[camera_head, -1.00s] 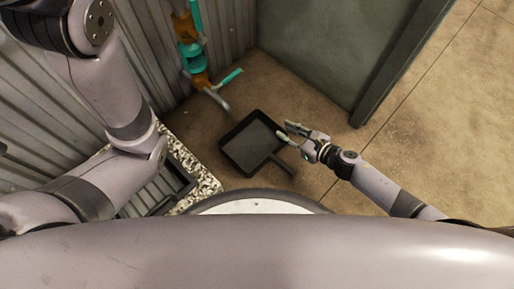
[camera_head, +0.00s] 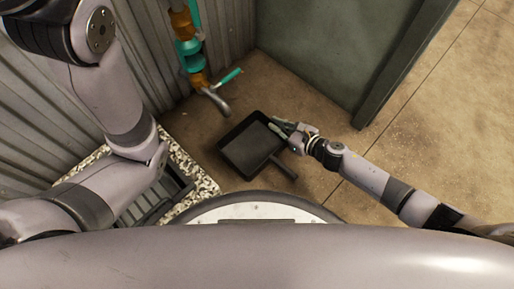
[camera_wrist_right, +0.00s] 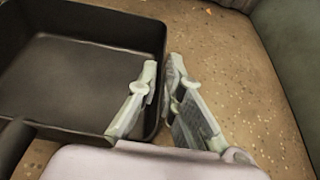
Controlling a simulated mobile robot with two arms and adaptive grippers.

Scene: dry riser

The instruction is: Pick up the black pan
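The black pan (camera_head: 250,148) is a square, shallow pan lying on the brown floor, with its handle (camera_head: 284,166) pointing to the lower right in the head view. In the right wrist view the pan (camera_wrist_right: 85,75) fills the upper left. My right gripper (camera_head: 276,125) is at the pan's right edge. In the wrist view its fingertips (camera_wrist_right: 162,68) are close together around the side wall, one inside and one outside, and it looks shut on that wall. The pan still appears to rest on the floor. My left gripper is out of view; only its arm shows at left.
A teal and orange pipe with a tap (camera_head: 205,85) stands against the corrugated wall just above the pan. A green-grey panel (camera_head: 325,50) rises behind. A speckled curb with a drain grate (camera_head: 160,195) lies at left. The floor at right (camera_head: 450,130) is clear.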

